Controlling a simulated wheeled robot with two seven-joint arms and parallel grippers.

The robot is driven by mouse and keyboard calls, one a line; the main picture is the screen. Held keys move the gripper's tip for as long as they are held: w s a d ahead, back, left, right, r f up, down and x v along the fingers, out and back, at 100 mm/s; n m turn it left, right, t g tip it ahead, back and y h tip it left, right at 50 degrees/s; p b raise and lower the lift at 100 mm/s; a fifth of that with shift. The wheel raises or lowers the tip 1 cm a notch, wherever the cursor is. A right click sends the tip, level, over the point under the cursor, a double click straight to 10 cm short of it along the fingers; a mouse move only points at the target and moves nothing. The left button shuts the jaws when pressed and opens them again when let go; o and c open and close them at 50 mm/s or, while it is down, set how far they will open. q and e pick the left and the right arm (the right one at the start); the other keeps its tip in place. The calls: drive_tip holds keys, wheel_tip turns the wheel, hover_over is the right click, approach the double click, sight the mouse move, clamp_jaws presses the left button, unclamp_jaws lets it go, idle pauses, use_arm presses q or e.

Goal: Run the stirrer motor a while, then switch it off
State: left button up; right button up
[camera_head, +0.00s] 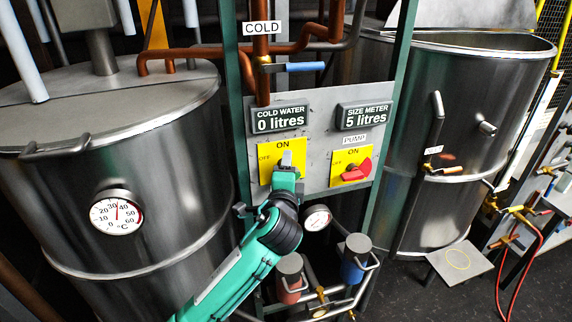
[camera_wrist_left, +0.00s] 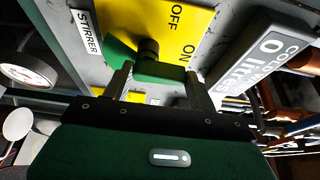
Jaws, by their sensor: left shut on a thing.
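The stirrer switch has a yellow plate (camera_head: 266,165) on the grey control panel, marked OFF and ON. The plate also shows in the left wrist view (camera_wrist_left: 200,25), with a STIRRER label (camera_wrist_left: 85,32) beside it. Its green knob (camera_wrist_left: 158,70) sits between the fingers of my left gripper (camera_head: 287,163), which is shut on it; the gripper also shows in the left wrist view (camera_wrist_left: 160,82). In the head view my gripper hides the knob. I cannot tell clearly which mark the knob points to. My right gripper is in neither view.
The pump switch with a red knob (camera_head: 357,171) is close on the right. Above are displays reading 0 litres (camera_head: 279,120) and 5 litres (camera_head: 365,117). Steel tanks stand left (camera_head: 150,180) and right (camera_head: 450,110). Pipes and a blue-handled valve (camera_head: 300,67) are overhead.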

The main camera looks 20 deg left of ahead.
use_arm(q)
drive_tip(key=shift+f, duration=0.1)
idle(0.3)
drive_tip(key=o, duration=1)
drive_tip(key=shift+d, duration=0.1)
drive_tip(key=b+v, duration=0.4)
drive_tip(key=v, duration=1)
drive_tip(key=shift+w, duration=0.1)
idle(5.0)
